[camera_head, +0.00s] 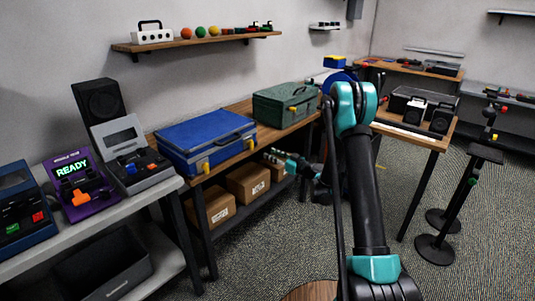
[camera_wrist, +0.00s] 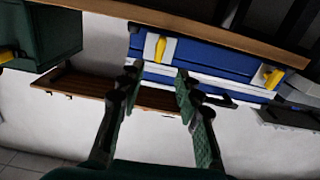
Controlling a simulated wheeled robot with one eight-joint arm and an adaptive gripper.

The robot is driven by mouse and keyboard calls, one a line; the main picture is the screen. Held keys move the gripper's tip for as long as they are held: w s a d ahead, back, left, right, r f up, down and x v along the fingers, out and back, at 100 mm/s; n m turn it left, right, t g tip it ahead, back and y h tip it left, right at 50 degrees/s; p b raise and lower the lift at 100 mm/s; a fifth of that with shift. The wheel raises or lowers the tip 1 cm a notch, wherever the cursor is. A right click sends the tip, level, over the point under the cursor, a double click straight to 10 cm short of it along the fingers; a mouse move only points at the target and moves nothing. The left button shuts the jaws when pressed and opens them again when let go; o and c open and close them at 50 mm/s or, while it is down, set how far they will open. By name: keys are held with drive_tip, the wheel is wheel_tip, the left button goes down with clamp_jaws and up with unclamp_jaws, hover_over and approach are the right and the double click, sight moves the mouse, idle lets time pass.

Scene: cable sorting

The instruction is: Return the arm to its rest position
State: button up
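My arm, black and teal, rises at the right of the head view and bends over at its top. My gripper (camera_head: 269,157) is low behind it, pointing left near the front of the wooden bench (camera_head: 224,169). In the wrist view my gripper (camera_wrist: 159,73) shows two dark green fingers spread apart with nothing between them. That view looks upside down. The blue case (camera_wrist: 215,62) with yellow latches shows beyond the fingers, and the green case (camera_wrist: 45,38) is at the upper left. No contact with either case is visible.
The blue case (camera_head: 207,141) and green case (camera_head: 284,105) stand on the bench, with cardboard boxes (camera_head: 248,184) below. A purple device (camera_head: 84,186) reading READY is at the left. A table with speakers (camera_head: 414,110) and a black stand (camera_head: 465,195) are at the right. Carpet between is open.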

drive_tip(key=shift+s, duration=0.1)
drive_tip(key=s+d+r+m+g+h, duration=0.2)
drive_tip(key=s+d+h, duration=0.1)
drive_tip(key=s, duration=0.6)
drive_tip(key=s+d+r+m+g+h, duration=0.2)
drive_tip(key=s+d+r+h, duration=0.1)
drive_tip(key=s, duration=0.6)
drive_tip(key=s+d+f+m+g+h, duration=0.1)
drive_tip(key=s+d+m+h, duration=0.1)
drive_tip(key=s+d, duration=0.3)
drive_tip(key=s+d+f+m+g+h, duration=0.1)
drive_tip(key=s+d, duration=0.5)
drive_tip(key=s, duration=0.6)
drive_tip(key=s+d+f+m+h, duration=0.3)
drive_tip(key=s+d+h, duration=0.2)
drive_tip(key=s, duration=0.4)
drive_tip(key=shift+d+f+m+g, duration=0.25)
drive_tip(key=shift+d+m+g, duration=0.05)
drive_tip(key=shift+d+g, duration=0.1)
